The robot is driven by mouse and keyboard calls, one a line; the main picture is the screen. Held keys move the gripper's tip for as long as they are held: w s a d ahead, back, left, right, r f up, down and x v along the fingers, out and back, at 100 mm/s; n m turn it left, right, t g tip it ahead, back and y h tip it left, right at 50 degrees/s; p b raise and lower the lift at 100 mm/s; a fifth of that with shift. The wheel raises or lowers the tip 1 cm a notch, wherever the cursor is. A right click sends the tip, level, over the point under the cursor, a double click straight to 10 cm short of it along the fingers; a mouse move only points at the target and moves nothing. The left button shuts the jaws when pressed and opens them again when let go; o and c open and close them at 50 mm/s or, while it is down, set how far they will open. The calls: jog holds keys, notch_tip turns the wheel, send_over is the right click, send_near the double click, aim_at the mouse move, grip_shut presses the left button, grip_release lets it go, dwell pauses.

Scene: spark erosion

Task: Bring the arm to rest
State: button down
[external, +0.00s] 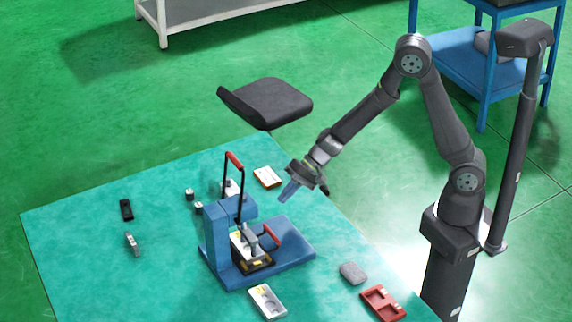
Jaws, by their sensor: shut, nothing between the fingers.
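My gripper (288,191) is shut and empty. It hangs in the air, pointing down and to the left, near the right side of a blue clamp press. My arm reaches in from the right, bent high at the elbow. The blue press (217,240) stands on the teal table (90,240), with a raised lever that has a red grip (235,160) and a second red handle (270,236). A light block with yellow parts sits in the press, partly hidden by its frame.
A white and orange box (267,177), a white plate with recesses (267,301), a grey block (353,272) and a red tray (383,302) lie around the press. A black item (126,210) and small metal parts lie left. A dark chair seat (266,102) stands behind.

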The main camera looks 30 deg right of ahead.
send_near(256, 230)
jog(key=x, duration=0.3)
jog(key=shift+a+f, duration=0.25)
jog(key=shift+a, duration=0.1)
jog(key=a, duration=0.4)
jog(key=shift+s+a+f, duration=0.1)
jog(key=shift+a+f, duration=0.1)
jog(key=shift+f, duration=0.05)
jog(key=d, duration=1.6)
jog(key=shift+d, duration=0.25)
jog(key=d+r+n, duration=0.2)
jog(key=d+r, duration=0.5)
jog(key=r, duration=0.1)
jog(key=shift+s+r+n+g, duration=0.2)
jog(key=shift+s+n+g, duration=0.1)
